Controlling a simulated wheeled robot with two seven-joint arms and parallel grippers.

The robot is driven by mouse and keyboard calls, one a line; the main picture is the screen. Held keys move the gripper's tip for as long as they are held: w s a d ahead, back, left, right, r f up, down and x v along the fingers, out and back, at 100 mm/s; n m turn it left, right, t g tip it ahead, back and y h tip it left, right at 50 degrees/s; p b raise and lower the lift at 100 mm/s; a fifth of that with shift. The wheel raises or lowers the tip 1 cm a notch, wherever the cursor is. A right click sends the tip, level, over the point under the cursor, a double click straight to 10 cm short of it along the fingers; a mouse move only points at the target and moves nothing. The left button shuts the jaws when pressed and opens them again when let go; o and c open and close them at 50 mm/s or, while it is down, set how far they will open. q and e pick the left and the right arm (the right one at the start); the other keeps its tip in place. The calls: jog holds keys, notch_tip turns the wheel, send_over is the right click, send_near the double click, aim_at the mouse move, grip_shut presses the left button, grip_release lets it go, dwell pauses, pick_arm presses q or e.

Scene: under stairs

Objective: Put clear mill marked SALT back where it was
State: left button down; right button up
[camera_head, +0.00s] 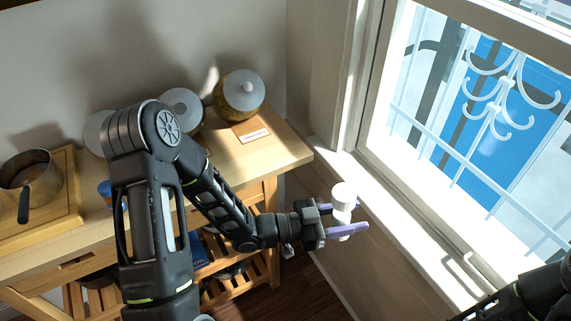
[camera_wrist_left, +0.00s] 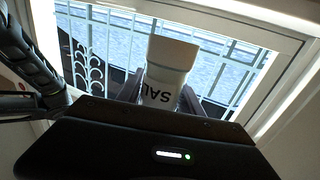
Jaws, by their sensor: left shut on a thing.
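The clear mill marked SALT (camera_head: 343,196) has a white cap and is held off the table, in front of the wall below the window. My left gripper (camera_head: 338,220) is shut on it around its body. In the left wrist view the mill (camera_wrist_left: 168,75) stands between the fingers, and its dark letters appear upside down. Its lower part is hidden by the gripper body. Part of my right arm (camera_head: 535,295) shows at the bottom right; its gripper is out of view.
A wooden table (camera_head: 290,150) stands at the left against the wall. On it are a pot (camera_head: 28,172), a wooden board (camera_head: 68,190), and several lidded jars, including a grain-filled one (camera_head: 240,98) by a small card (camera_head: 251,132). A window sill (camera_head: 400,220) runs along the right.

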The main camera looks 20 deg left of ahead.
pick_arm(q)
jog(key=shift+d, duration=0.45)
pick_arm(e)
jog(key=shift+s+d, duration=0.1)
jog(key=shift+d, duration=0.15)
jog(key=shift+o, duration=0.5)
